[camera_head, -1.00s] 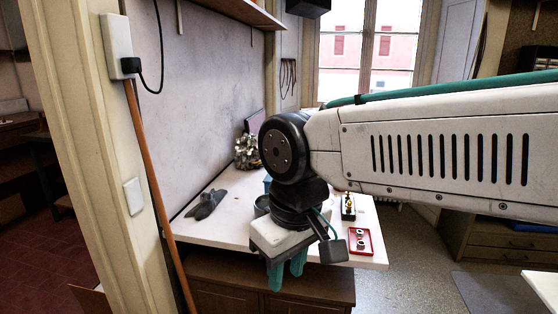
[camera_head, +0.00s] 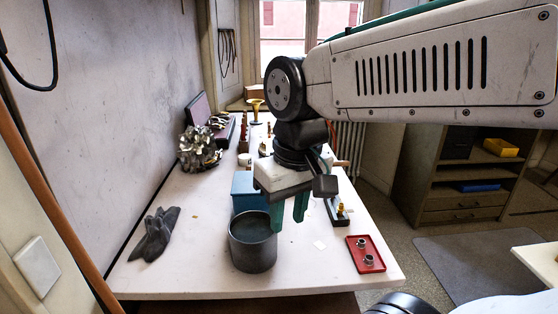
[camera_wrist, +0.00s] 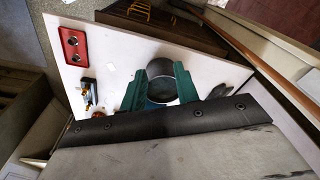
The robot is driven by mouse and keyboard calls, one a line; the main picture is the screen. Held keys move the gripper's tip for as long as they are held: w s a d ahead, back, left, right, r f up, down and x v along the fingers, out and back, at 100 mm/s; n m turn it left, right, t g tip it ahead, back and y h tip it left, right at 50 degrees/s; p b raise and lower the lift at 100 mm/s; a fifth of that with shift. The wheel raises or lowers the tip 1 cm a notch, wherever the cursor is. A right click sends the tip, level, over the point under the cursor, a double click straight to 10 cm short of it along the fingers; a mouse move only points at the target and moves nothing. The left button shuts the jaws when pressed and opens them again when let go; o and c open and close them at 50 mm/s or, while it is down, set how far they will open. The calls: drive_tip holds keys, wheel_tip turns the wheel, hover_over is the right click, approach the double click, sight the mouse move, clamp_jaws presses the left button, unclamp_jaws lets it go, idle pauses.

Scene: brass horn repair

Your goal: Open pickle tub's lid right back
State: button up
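A blue box-like tub (camera_head: 246,190) stands on the white bench, partly hidden behind my gripper and a grey round pot (camera_head: 252,246). I cannot tell for sure which of the two is the pickle tub, and no lid shows clearly. My gripper (camera_head: 288,224) points down with its teal fingers apart and empty, in front of the blue tub and over the pot's right side in the picture. In the wrist view, the pot (camera_wrist: 162,88) shows between the fingers (camera_wrist: 159,70), with a bit of blue near the gripper's base.
On the white bench (camera_head: 190,265) lie dark gloves (camera_head: 155,234) at left and a red tray (camera_head: 366,254) with small rings at right. A shiny metallic cluster (camera_head: 198,150) and an open case (camera_head: 205,115) stand farther back.

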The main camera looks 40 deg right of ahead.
drive_tip(key=w+d+r+m, duration=0.15)
drive_tip(key=w+d, duration=0.25)
drive_tip(key=w, duration=0.4)
drive_tip(key=w+d+r+m, duration=0.1)
drive_tip(key=w+d+m, duration=0.15)
drive_tip(key=w, duration=0.65)
drive_tip(key=w+d+f+m+y, duration=0.2)
drive_tip(key=w+d+f, duration=0.3)
drive_tip(key=w+d, duration=0.85)
drive_tip(key=x, duration=0.7)
drive_tip(key=shift+s+d+f, duration=0.1)
drive_tip(key=shift+s+f, duration=0.15)
drive_tip(key=shift+s, duration=0.1)
clamp_jaws()
